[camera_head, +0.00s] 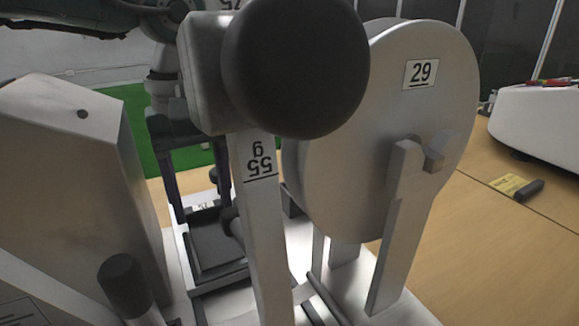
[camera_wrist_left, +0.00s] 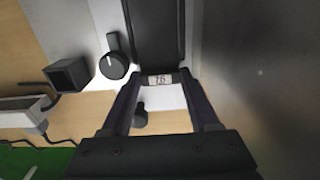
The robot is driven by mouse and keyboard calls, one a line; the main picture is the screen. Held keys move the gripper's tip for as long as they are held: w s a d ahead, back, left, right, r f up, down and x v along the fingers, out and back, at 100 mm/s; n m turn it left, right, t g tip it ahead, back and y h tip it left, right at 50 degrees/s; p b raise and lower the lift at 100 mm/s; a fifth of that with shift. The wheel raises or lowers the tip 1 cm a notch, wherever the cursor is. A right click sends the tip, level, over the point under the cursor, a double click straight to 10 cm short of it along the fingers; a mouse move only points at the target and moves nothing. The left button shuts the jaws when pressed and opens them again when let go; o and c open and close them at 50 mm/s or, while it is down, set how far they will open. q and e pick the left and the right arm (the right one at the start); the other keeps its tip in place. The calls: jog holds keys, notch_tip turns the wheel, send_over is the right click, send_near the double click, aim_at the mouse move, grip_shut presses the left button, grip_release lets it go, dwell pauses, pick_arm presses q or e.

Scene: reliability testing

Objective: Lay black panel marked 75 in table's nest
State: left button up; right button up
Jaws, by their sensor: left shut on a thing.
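My left gripper (camera_head: 203,212) points down between the grey housing and the pendulum arm, and its fingers are shut on the black panel. In the left wrist view the panel (camera_wrist_left: 158,35) lies between the fingertips of the gripper (camera_wrist_left: 158,78). A small white label on its near edge seems to read 75 or 76. In the head view a dark rectangular surface (camera_head: 215,250) with raised rims shows just below the fingers. I cannot tell panel from nest there, nor whether the panel touches the table. The pendulum arm covers the right side. My right gripper is not in view.
A pendulum arm marked 55 g (camera_head: 260,220) with a black round head (camera_head: 296,65) stands close on the right, before a grey disc marked 29 (camera_head: 400,130). The grey housing (camera_head: 75,170) is close left. A black knob (camera_head: 122,285) stands in front.

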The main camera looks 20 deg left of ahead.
pick_arm(q)
jog(key=shift+f, duration=0.15)
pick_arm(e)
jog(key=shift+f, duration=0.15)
pick_arm(q)
jog(key=o, duration=1.4)
jog(key=shift+r+p, duration=2.8)
jog(key=shift+r, duration=0.7)
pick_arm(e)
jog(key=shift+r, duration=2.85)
